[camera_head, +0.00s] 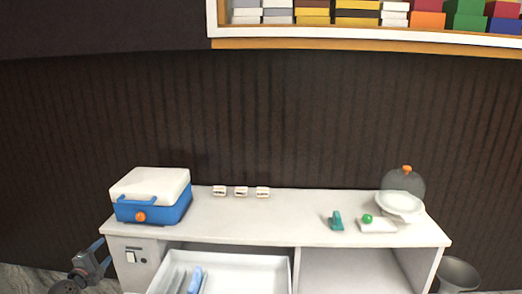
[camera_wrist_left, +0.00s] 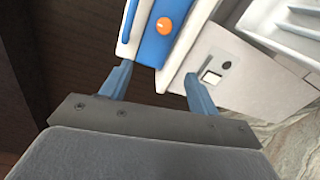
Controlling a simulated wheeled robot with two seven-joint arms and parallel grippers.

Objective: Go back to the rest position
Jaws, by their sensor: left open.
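My left gripper (camera_head: 97,247) is at the lower left in the head view, just off the left end of the white counter (camera_head: 270,220). In the left wrist view its two blue fingers (camera_wrist_left: 158,85) are spread wide with nothing held between them. Beyond the fingertips in that view are the blue box (camera_wrist_left: 158,46) with its orange knob and the counter's end panel. My right gripper is not in either view.
On the counter stand a blue cooler box (camera_head: 150,200) with a white lid, three small white blocks (camera_head: 241,192), a teal item (camera_head: 336,221), a green-topped item (camera_head: 377,225) and a cake stand (camera_head: 402,205). A drawer (camera_head: 235,270) stands open. A grey bin (camera_head: 456,275) stands right.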

